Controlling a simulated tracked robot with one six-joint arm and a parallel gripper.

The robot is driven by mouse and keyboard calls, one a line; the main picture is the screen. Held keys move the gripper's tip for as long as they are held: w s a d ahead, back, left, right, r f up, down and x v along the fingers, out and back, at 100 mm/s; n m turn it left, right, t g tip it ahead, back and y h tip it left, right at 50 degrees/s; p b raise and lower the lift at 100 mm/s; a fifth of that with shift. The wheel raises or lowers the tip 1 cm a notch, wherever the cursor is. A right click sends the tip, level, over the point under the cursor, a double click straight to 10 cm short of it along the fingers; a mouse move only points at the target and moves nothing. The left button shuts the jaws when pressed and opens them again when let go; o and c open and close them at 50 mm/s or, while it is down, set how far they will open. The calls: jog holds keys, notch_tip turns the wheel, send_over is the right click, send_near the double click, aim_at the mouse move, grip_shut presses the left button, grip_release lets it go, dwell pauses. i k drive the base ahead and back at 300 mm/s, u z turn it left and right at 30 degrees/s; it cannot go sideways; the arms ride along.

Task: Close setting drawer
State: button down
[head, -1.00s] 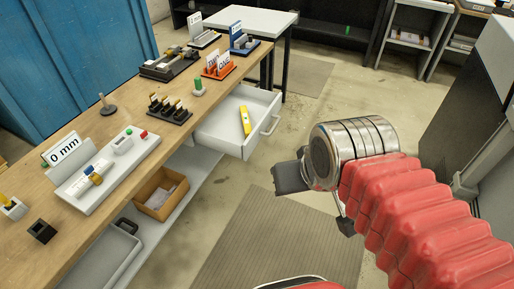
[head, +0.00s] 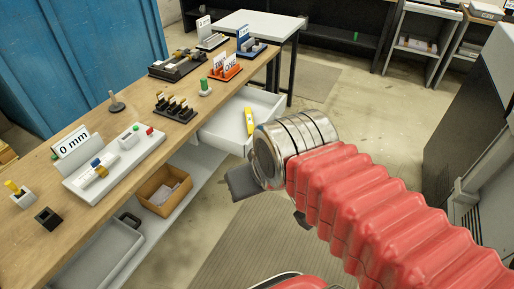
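The white setting drawer (head: 226,137) is pulled out from under the wooden bench, with a yellow tool (head: 249,122) lying in it. My gripper (head: 243,184) is in front of and below the drawer in the picture, with one dark finger showing at left and a dark part below the arm. I cannot tell whether it touches the drawer, and its opening is hidden.
The wooden bench (head: 136,108) carries several tool holders and a white tray (head: 72,184). A cardboard box (head: 153,199) and a grey bin (head: 97,262) sit on the shelf below. A white table (head: 262,24) stands behind. Floor is clear at right of the drawer.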

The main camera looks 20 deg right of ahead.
aim_at(226, 131)
jog(key=u, duration=0.05)
jog(key=i, duration=1)
jog(key=z, duration=0.05)
